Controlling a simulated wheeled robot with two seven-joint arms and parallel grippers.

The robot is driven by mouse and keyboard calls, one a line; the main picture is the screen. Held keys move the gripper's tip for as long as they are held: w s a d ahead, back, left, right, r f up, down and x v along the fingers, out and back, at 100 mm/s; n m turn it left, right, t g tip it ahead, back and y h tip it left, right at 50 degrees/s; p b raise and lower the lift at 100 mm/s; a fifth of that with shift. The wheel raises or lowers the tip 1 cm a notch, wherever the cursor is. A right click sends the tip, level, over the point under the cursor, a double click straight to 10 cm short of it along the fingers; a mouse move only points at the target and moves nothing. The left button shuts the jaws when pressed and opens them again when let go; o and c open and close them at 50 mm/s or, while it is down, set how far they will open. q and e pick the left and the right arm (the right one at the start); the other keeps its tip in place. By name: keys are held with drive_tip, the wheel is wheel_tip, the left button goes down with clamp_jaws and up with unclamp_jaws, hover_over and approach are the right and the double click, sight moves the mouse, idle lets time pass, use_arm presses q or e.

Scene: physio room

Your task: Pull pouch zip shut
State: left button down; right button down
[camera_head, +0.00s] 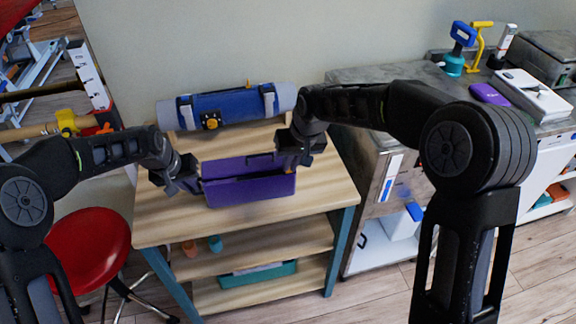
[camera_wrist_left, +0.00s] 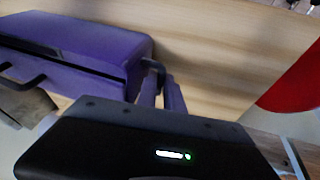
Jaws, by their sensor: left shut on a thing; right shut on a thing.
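The purple pouch (camera_head: 250,190) lies on the wooden table top, with a dark gap along its upper side between front and back. It also shows in the left wrist view (camera_wrist_left: 95,38), where a dark tab (camera_wrist_left: 153,70) sticks out at its near end. My left gripper (camera_head: 194,183) is at the pouch's left end; its fingers (camera_wrist_left: 162,93) are shut at the dark tab. My right gripper (camera_head: 290,168) is shut at the pouch's upper right end. The part it holds is hidden by the gripper, so I cannot tell whether it is the zip pull.
A blue and grey roll (camera_head: 230,105) lies behind the pouch on the table (camera_head: 165,218). A red stool (camera_head: 95,245) stands at the left. A grey counter (camera_head: 400,72) with several items is at the right. Bare table top lies in front of the pouch.

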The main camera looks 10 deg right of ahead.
use_arm(q)
drive_tip(key=shift+a, duration=0.3)
use_arm(e)
drive_tip(key=shift+f, duration=0.1)
use_arm(q)
drive_tip(key=shift+d, duration=0.3)
use_arm(e)
drive_tip(key=shift+a, duration=6.6)
use_arm(q)
drive_tip(key=shift+a, duration=0.1)
use_arm(e)
drive_tip(key=c, duration=1.4)
unclamp_jaws()
drive_tip(key=shift+d, duration=0.1)
drive_tip(key=shift+o, duration=0.2)
wheel_tip(320, 180, up, 8)
use_arm(q)
drive_tip(key=c, duration=1.5)
unclamp_jaws()
